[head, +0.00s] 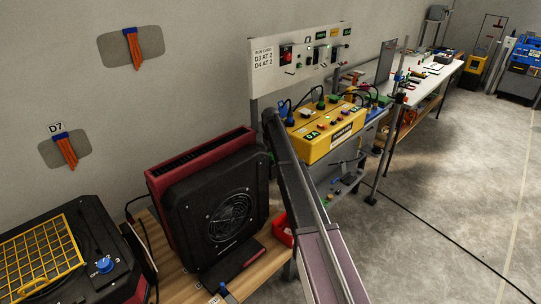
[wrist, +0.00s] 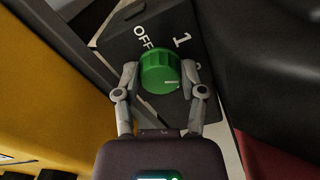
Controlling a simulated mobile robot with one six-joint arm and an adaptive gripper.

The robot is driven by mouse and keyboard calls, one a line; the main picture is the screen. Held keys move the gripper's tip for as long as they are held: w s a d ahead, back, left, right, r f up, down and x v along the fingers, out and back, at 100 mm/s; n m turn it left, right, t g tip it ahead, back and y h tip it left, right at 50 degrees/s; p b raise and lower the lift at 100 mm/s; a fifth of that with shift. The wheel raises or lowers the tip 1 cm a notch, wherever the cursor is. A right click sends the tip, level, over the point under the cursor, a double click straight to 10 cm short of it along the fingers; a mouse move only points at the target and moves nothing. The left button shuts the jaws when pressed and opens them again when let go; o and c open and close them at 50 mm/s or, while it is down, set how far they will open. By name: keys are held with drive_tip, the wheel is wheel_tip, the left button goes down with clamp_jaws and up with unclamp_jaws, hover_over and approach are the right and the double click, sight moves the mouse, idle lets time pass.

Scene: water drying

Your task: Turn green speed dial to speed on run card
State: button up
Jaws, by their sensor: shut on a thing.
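The green speed dial (wrist: 160,72) is in the middle of the wrist view, on a dark plate (wrist: 125,38). The plate shows "OFF" at upper left and "1" at upper right; a further mark at the right is partly hidden by a finger. A short white mark shows on the dial's lower right side. My gripper (wrist: 160,78) is shut on the dial, one finger on each side. The run card (head: 263,57) in the head view reads "D3 AT 2" and "D4 AT 2". The dial and fingertips are hidden in the head view.
A yellow box (head: 322,140) with buttons stands beyond my arm, by the black fan unit (head: 200,225) with a red shell. A blue dial (head: 105,266) is on another unit at lower left. Open floor (head: 440,220) lies at right, crossed by a cable.

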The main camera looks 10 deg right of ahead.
drive_tip(key=shift+a+m, duration=0.1)
drive_tip(key=shift+m, duration=0.5)
drive_tip(key=o, duration=1.1)
drive_tip(key=shift+o, duration=0.2)
drive_tip(key=shift+n, duration=0.4)
